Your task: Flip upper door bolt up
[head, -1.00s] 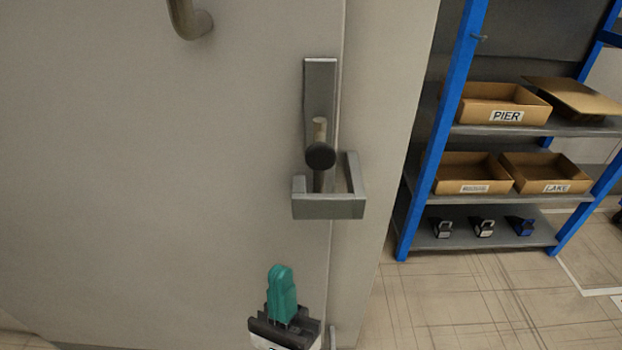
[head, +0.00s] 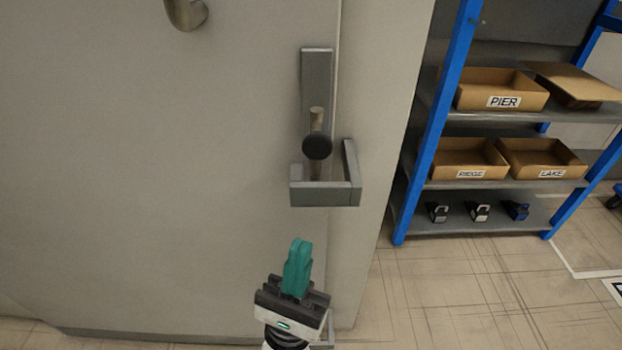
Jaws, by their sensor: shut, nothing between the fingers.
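The upper door bolt is a grey bar (head: 317,78) with a round black knob (head: 317,146) on a short stem. It stands upright near the door's right edge, its lower end down inside a grey bracket (head: 325,195) that reaches across to the frame. My gripper (head: 301,246), with teal fingers, is below the bracket and points up. Its fingers are shut together with nothing between them. It is apart from the bolt and the knob.
The grey door (head: 150,200) fills the left, with a curved handle (head: 187,12) at the top. At right stands a blue shelf rack (head: 432,130) with labelled cardboard boxes (head: 503,102) and small dark items on its bottom shelf. Tiled floor (head: 450,290) is free in front of the rack.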

